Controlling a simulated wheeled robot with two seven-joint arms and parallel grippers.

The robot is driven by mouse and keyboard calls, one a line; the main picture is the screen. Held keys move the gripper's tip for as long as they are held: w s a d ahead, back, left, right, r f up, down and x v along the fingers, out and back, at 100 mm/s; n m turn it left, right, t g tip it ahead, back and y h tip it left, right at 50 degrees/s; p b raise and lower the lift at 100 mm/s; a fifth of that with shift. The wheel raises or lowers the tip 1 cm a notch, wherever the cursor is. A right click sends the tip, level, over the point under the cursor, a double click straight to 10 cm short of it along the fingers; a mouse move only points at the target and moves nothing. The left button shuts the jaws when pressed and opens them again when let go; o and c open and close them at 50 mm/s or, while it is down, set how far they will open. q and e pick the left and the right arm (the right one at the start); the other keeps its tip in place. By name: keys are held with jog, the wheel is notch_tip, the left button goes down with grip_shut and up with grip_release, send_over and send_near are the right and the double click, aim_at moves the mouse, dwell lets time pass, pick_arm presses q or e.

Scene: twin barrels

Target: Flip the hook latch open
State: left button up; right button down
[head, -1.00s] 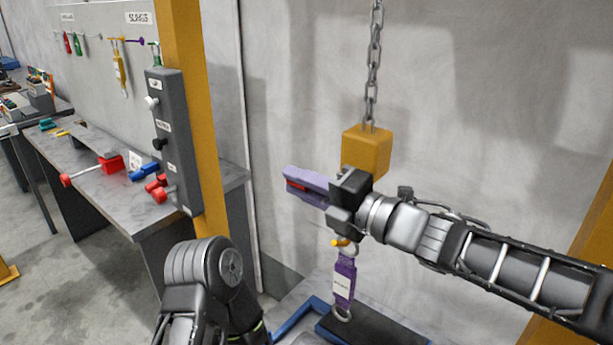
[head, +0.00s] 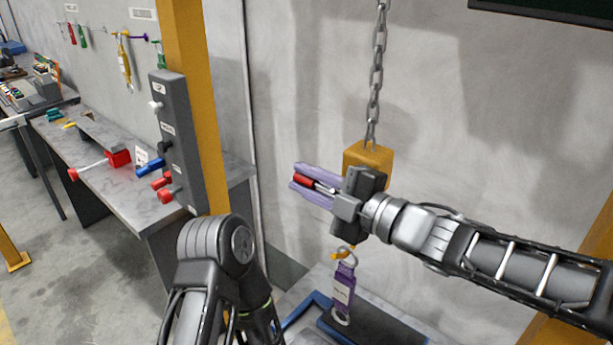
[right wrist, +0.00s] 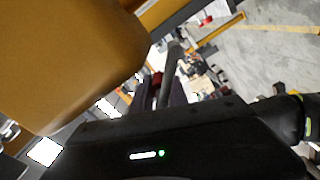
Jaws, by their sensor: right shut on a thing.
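A yellow hook block (head: 366,158) hangs on a chain (head: 376,75). My right gripper (head: 298,179) is in front of its lower part, with its purple fingers pointing left. The fingers are shut on a thin silver lever with a red end (head: 303,180). Whether this lever is the hook latch itself I cannot tell. The gripper body hides most of the hook. Below it, an orange piece (head: 341,254) shows at the top ring of a purple sling (head: 344,288). In the right wrist view the block (right wrist: 70,60) fills the upper left. My left gripper is out of view.
A grey control box (head: 177,140) with knobs is on a yellow post (head: 195,90) at left. Behind it a workbench (head: 130,195) holds red and blue tools. A dark slab (head: 385,328) in a blue frame lies under the sling. The pale wall behind is clear.

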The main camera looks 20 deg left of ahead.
jog(key=shift+w+r, duration=0.1)
jog(key=c, duration=1.3)
grip_release()
jog(key=b+v, duration=0.1)
jog(key=v, duration=0.6)
jog(key=shift+d, duration=0.35)
